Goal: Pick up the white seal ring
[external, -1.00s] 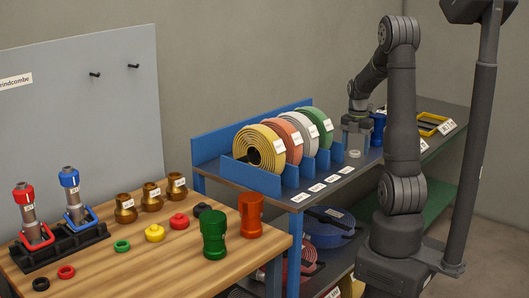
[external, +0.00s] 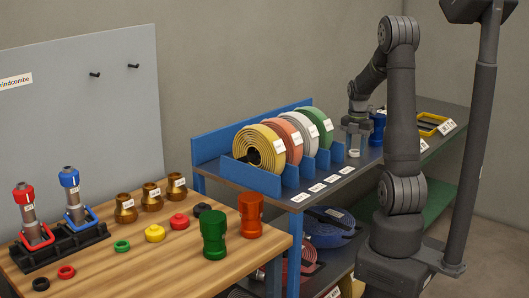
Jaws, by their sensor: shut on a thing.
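The white seal ring (external: 354,153) is a small pale ring at the right part of the dark shelf top, just right of the rolled hoses. My gripper (external: 354,147) points down over it, with its fingertips at the ring, and is shut on it. The ring appears at or very close to the shelf surface; I cannot tell whether it touches. The fingers are small in this view and partly blend with the background.
Yellow, orange, white and green hose rolls (external: 260,148) stand in a blue rack (external: 245,174) left of my gripper. A blue fitting (external: 377,129) stands close on the right, with a yellow frame (external: 432,124) beyond.

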